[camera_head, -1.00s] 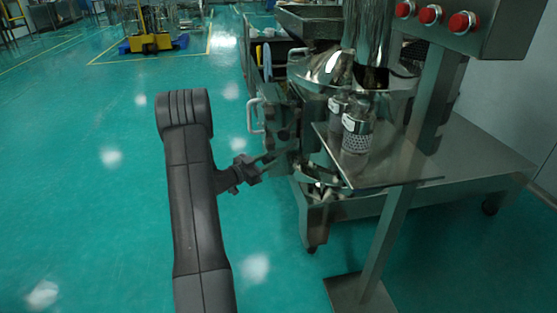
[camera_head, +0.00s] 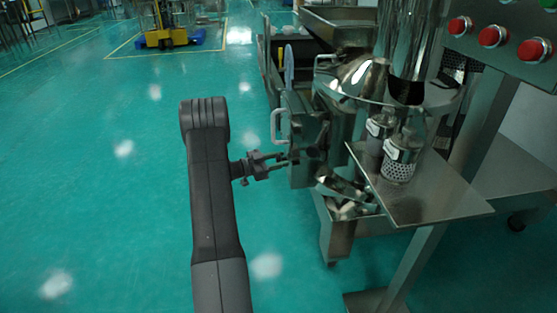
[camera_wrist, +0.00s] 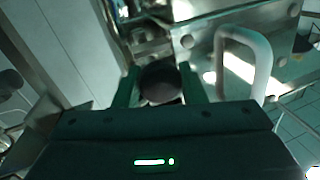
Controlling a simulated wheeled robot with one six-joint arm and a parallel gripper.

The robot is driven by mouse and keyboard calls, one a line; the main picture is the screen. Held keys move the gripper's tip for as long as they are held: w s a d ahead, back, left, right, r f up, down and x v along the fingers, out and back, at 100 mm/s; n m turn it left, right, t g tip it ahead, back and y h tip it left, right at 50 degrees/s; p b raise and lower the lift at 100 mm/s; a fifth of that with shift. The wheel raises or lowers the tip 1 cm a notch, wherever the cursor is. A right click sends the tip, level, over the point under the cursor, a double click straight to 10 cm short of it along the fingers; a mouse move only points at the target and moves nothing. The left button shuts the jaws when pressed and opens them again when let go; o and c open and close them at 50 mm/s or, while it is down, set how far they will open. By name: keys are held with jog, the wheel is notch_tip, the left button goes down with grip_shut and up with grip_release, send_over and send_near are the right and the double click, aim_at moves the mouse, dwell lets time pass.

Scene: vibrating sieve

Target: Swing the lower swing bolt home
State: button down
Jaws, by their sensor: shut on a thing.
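In the wrist view my gripper (camera_wrist: 158,88) has its two fingers on either side of a dark round knob (camera_wrist: 162,80), which looks like the end of the lower swing bolt. The fingers are shut on it. The bolt's shank is mostly hidden behind the knob. In the head view my gripper (camera_head: 288,157) reaches right to the left side of the steel sieve housing (camera_head: 303,130). The bolt is too small and dark to make out there.
A pale loop handle (camera_wrist: 246,62) stands close right of my gripper; it also shows in the head view (camera_head: 276,126). Red buttons (camera_head: 492,36) are above. The green floor at left is clear.

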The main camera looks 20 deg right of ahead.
jog(key=shift+w+a+r, duration=0.1)
jog(key=shift+w, duration=0.15)
jog(key=c, duration=0.9)
grip_release()
jog(key=shift+c, duration=0.2)
jog(key=s+a+p, duration=0.1)
jog(key=a+p, duration=0.1)
jog(key=a, duration=1.1)
jog(key=shift+a, duration=0.4)
jog(key=shift+w+d+b, duration=0.2)
jog(key=shift+d+b, duration=0.3)
jog(key=shift+d, duration=3)
jog(key=shift+w+d+b, duration=0.2)
jog(key=shift+d+b, duration=0.3)
jog(key=shift+d, duration=3)
